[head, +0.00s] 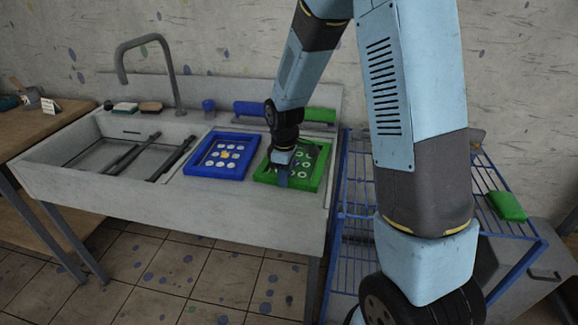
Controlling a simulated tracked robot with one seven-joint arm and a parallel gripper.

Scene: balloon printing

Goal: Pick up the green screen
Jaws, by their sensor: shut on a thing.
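The green screen (318,172) is a green-framed rectangle with a dark mesh and pale ring marks. It lies at the right end of the grey sink counter, or just above it; I cannot tell which. My gripper (283,174) reaches down over its left side and is shut on it, near the front edge. The fingertips and part of the frame are hidden by my wrist.
A blue screen (222,157) lies just left of the green one. Behind are a blue squeegee (262,109) and a green one (319,115). A sink basin with a tall faucet (150,47) is left. A blue wire rack (358,180) stands right, with a green block (507,206).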

